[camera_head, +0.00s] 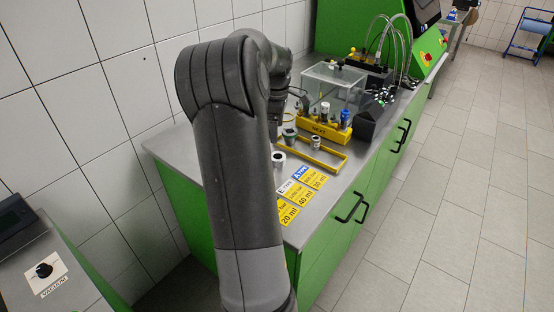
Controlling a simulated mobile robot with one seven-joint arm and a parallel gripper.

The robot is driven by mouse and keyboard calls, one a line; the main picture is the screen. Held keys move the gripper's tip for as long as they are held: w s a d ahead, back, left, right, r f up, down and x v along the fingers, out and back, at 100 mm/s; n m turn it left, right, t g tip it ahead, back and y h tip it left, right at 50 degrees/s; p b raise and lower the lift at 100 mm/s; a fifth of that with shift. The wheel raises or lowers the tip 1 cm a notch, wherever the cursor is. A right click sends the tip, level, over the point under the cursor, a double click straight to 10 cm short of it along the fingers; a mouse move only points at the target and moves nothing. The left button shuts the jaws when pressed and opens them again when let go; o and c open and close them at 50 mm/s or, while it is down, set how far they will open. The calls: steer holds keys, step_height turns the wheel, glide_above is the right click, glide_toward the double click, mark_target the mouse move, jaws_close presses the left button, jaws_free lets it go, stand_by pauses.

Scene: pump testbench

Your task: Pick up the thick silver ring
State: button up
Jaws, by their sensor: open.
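A short pale silver ring (279,159) with a dark centre stands on the grey bench top, just right of my arm; it looks like the thick silver ring, but it is small and partly against my arm's outline. My arm rises through the middle of the view and bends away over the bench. Its far links end near the back left of the bench objects. My gripper's fingers are hidden behind the arm, so I cannot see how they lie relative to the ring.
A yellow rectangular frame (325,166), a grey-green cylinder (290,138) and a small grey cup (315,143) stand near the ring. Yellow and blue label cards (301,189) lie in front. A tiled wall is at left.

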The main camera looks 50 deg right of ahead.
glide_above(278, 156)
steer(key=f, duration=0.5)
steer(key=shift+w+d+f, duration=0.25)
steer(key=shift+w+d, duration=0.05)
steer(key=shift+w, duration=0.05)
steer(key=shift+s+a+f, duration=0.15)
steer(key=shift+f, duration=1.2)
steer(key=shift+s+a+f, duration=0.15)
steer(key=shift+f, duration=1.2)
steer(key=shift+c, duration=0.2)
steer(key=c, duration=1.1)
